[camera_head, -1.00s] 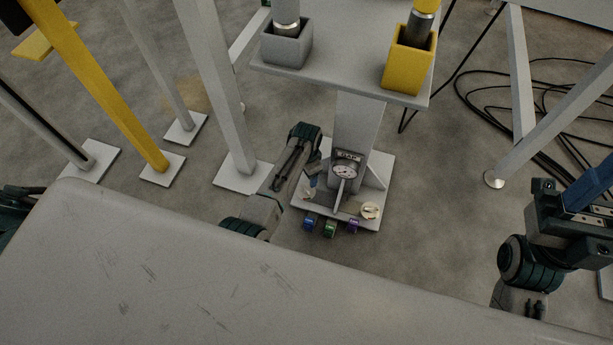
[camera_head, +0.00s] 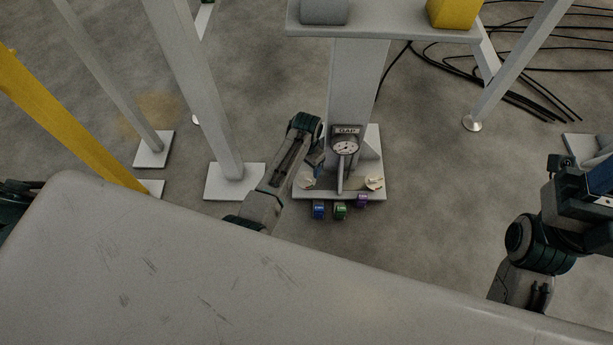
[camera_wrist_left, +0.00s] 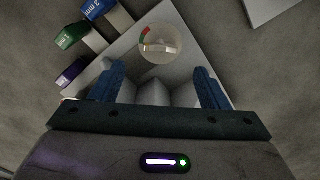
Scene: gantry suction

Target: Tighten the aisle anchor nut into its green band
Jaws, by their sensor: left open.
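The left anchor (camera_head: 308,184) shows as a pale round disc on the near left corner of the post's base plate (camera_head: 376,150). In the left wrist view this disc (camera_wrist_left: 160,43) has a red and green band along its left edge; the nut's own shape is too unclear to tell. My left gripper (camera_head: 316,168) hangs over the plate's left side. In the wrist view its blue fingers (camera_wrist_left: 160,82) are wide apart, nothing between them, with the disc beyond their tips. My right gripper (camera_head: 598,178) is at the right edge, partly cut off; its jaws are unclear.
A gauge marked GAP (camera_head: 345,147) stands on the plate, with another disc (camera_head: 375,183) to its right. Blue (camera_head: 319,210), green (camera_head: 340,211) and purple (camera_head: 362,201) tags line the front edge. Metal legs stand left; black cables (camera_head: 520,95) lie right. A grey surface (camera_head: 200,270) fills the foreground.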

